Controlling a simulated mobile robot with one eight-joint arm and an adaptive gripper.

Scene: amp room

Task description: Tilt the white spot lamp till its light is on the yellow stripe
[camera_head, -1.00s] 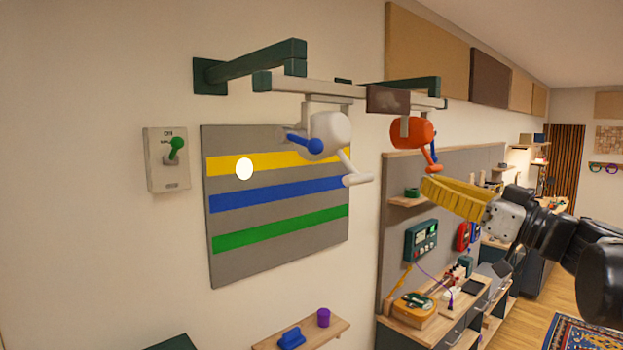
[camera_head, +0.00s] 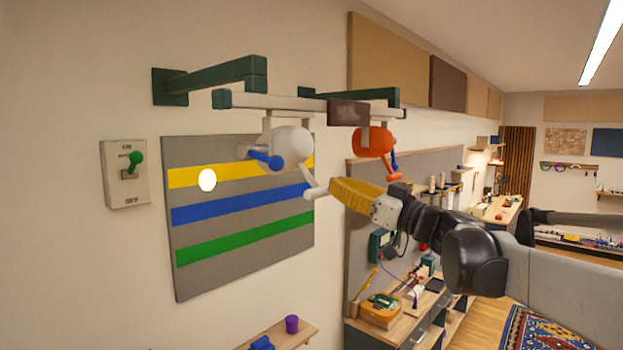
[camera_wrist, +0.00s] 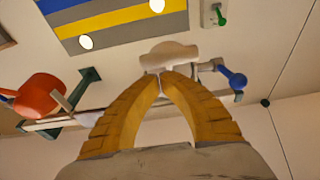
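The white spot lamp (camera_head: 291,146) hangs from the rail, with a white handle (camera_head: 316,192) reaching down and right and a blue knob (camera_head: 274,161). A round light spot (camera_head: 207,180) lies on the yellow stripe (camera_head: 236,174), near its left end and lower edge. The wrist view shows this spot and a second spot (camera_wrist: 86,42) on the grey beside the yellow stripe. My gripper (camera_head: 332,187) is beside the handle end. In the wrist view its yellow fingertips meet just short of the handle's crossbar (camera_wrist: 168,55). I cannot tell whether they touch it.
An orange lamp (camera_head: 372,142) hangs close to the right, above my gripper. The rail (camera_head: 290,103) runs over both lamps. A switch (camera_head: 125,174) is left of the striped board. A small shelf (camera_head: 290,337) with a purple cup (camera_head: 291,324) sits below.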

